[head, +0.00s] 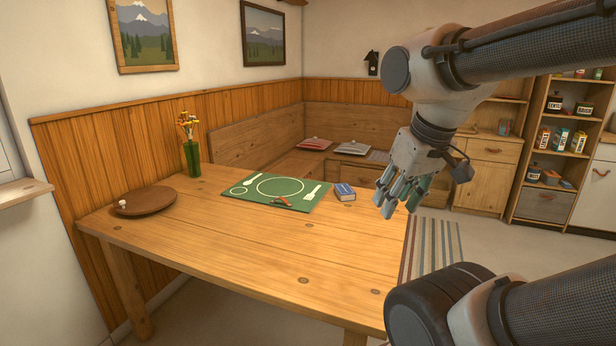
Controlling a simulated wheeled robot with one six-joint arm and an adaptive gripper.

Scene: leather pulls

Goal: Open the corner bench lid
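The wooden corner bench (258,140) runs along the back walls behind the table, with a high plank backrest. Its seat (290,164) looks flat and down, partly hidden by the table and my arm. My gripper (400,198) hangs in front of the bench's right part, past the table's right edge, pointing down. Its fingers look apart and empty, and it is clear of the bench.
Shelves (553,150) stand at the back right.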

